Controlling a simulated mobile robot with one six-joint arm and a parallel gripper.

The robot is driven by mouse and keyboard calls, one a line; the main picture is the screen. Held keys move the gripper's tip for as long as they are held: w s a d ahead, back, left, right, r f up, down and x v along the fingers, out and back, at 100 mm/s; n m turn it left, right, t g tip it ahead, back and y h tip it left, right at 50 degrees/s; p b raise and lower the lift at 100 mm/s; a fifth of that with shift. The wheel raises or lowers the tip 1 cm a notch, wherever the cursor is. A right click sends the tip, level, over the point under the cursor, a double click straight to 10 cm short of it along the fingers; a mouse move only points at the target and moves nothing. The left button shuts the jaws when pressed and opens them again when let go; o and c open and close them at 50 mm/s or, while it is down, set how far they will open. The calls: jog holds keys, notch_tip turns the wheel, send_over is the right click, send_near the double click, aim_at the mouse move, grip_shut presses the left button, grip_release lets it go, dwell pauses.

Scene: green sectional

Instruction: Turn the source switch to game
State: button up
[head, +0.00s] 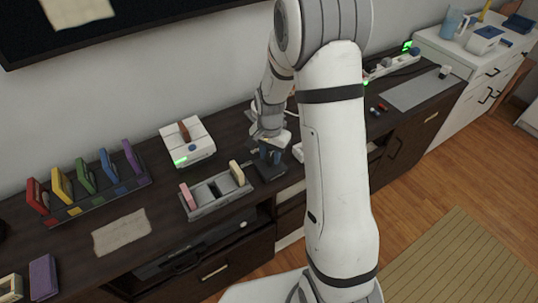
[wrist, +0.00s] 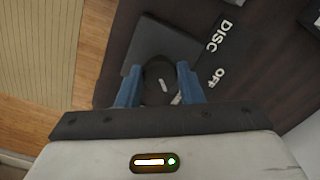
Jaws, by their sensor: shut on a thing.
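The source switch is a dark box (head: 270,172) on the dark console, below my wrist in the head view. In the wrist view its plate (wrist: 150,42) shows the white words DISC and OFF to the right of a round dark knob (wrist: 158,88) with a white pointer mark. No GAME label can be read; part of the plate is hidden by my gripper. My gripper (wrist: 160,72) has its blue fingers on either side of the knob, shut on it. In the head view my gripper (head: 270,154) is over the switch, partly hidden by my wrist.
A grey tray (head: 208,207) with pink and cream pieces stands left of the switch. A white console (head: 187,146) with a green light stands behind it. A rack of coloured cases (head: 100,195) is farther left. A white cabinet (head: 475,62) stands at the right.

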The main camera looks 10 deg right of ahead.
aim_at(270, 157)
dwell(0.3)
jog(key=o, duration=1)
jog(key=shift+c, duration=0.2)
jog(key=shift+r, duration=0.1)
notch_tip(270, 157, up, 8)
jog(key=shift+f, duration=0.2)
jog(key=s+r+n+t, duration=0.1)
jog(key=s+r+n, duration=0.3)
jog(key=s, duration=0.6)
jog(key=s+r+n+t, duration=0.1)
jog(key=s+r+n, duration=0.3)
jog(key=s+r, duration=0.4)
jog(key=s, duration=0.3)
jog(key=shift+r+n+t, duration=0.3)
